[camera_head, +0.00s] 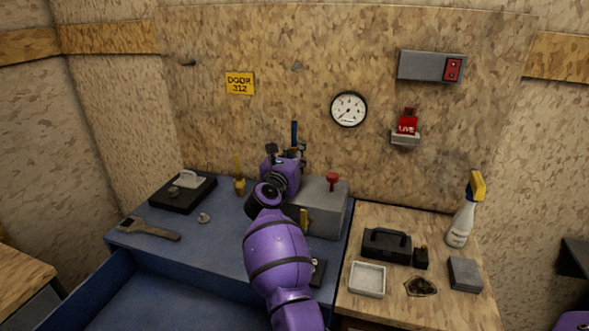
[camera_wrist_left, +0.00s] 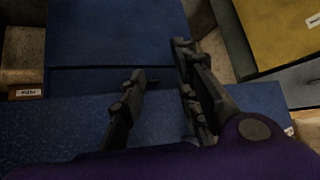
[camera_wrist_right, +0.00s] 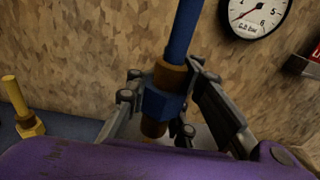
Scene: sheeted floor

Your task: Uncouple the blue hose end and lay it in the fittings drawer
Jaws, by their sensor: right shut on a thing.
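The blue hose end (camera_head: 294,132) stands upright in my right gripper (camera_head: 286,152), above the back of the grey box (camera_head: 324,212). In the right wrist view, it has a blue nut (camera_wrist_right: 163,103) between brown bands, and my right fingers close around it from both sides. Its lower tip is partly hidden, so I cannot tell whether it is still coupled. A wide blue drawer (camera_head: 175,300) stands open at the lower left of the head view; I read no label on it. My left gripper (camera_wrist_left: 160,75) is open and empty above blue surfaces, outside the head view.
A brass fitting (camera_head: 239,185) stands left of the grey box, which has a red knob (camera_head: 333,179). A wrench (camera_head: 150,229) and a black tray (camera_head: 174,198) lie on the blue top. The right-hand bench holds a black case (camera_head: 387,244) and spray bottle (camera_head: 461,222).

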